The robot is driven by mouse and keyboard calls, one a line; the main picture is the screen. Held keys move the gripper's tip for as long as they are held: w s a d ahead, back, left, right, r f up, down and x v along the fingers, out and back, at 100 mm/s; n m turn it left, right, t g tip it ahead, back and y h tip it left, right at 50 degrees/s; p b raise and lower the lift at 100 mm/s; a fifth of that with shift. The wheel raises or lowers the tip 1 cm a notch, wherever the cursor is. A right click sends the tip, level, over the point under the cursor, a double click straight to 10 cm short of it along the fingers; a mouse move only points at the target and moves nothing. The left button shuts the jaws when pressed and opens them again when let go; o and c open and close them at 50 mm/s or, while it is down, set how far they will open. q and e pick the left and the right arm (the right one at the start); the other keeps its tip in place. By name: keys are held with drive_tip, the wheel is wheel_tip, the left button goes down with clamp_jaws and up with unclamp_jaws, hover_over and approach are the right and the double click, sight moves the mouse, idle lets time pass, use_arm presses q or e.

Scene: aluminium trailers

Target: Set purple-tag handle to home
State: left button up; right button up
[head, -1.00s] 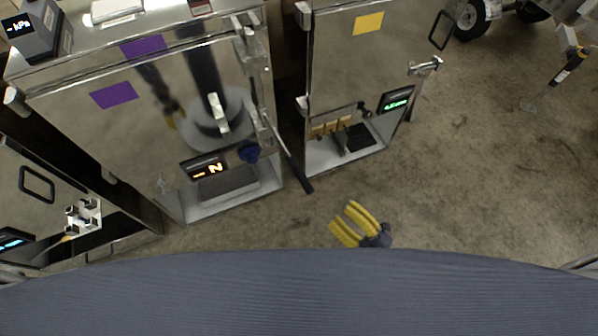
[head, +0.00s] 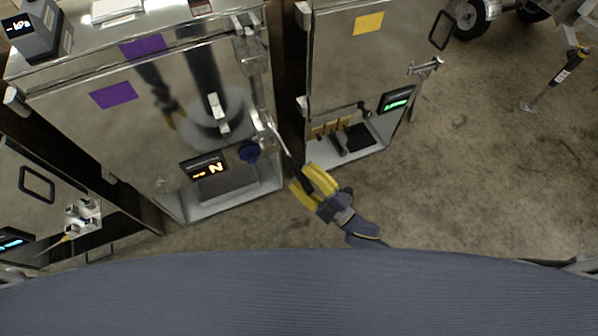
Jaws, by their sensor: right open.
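The purple-tag unit is a shiny metal cabinet at left in the head view, with a purple tag (head: 114,94) on its front and another purple patch (head: 143,46) on its top edge. Its handle (head: 279,137) is a thin silver lever at the cabinet's right front edge, slanting down to the right into a dark grip. My right gripper (head: 308,184), with yellow fingers, is open at the handle's lower end. The fingers appear to lie on either side of the dark grip; contact cannot be told. My left gripper is not in view.
A yellow-tag metal cabinet (head: 340,70) stands close to the right, with a narrow gap between. A blue knob (head: 249,151) and a lit orange display (head: 206,167) sit on the purple-tag front. Another metal unit (head: 36,200) is at lower left. Concrete floor (head: 480,180) is open at right.

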drive_tip(key=shift+x, duration=0.8)
clamp_jaws()
